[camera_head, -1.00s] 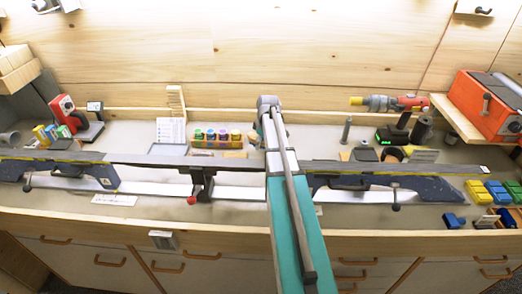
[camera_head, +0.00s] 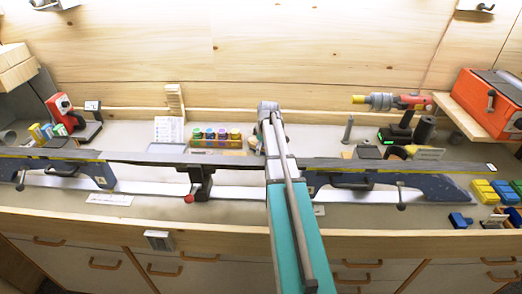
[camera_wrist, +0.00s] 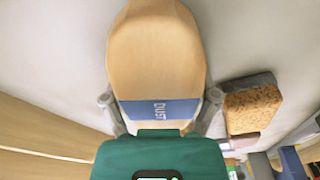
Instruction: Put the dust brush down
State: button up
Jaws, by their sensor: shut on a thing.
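The dust brush (camera_wrist: 155,55) shows in the wrist view as a pale wooden body with a blue band lettered "DUST". My gripper (camera_wrist: 160,102) has one finger on each side of it at the band and is shut on it. The brush's bristles are not visible. In the head view my arm reaches over the bench and hides the gripper and brush.
A long dark ski (camera_head: 235,160) lies across the vises along the bench. Behind it stand small coloured bottles (camera_head: 215,137) and a red-and-grey rotary tool (camera_head: 390,102). A cork-faced block (camera_wrist: 252,106) lies beside the brush in the wrist view. Yellow, green and blue blocks (camera_head: 482,189) are at right.

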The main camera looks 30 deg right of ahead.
jog(key=shift+f, duration=0.2)
jog(key=o, duration=0.9)
jog(key=shift+c, duration=0.2)
jog(key=shift+r, duration=0.25)
jog(key=r+p, duration=0.4)
jog(key=s+r+p, duration=0.1)
jog(key=r+p, duration=0.3)
jog(key=d+r+p, duration=0.1)
jog(key=r+p, duration=0.2)
jog(key=p, duration=0.1)
jog(key=shift+s+r, duration=0.25)
jog(key=shift+r, duration=0.15)
jog(key=shift+a, duration=0.1)
dwell(0.4)
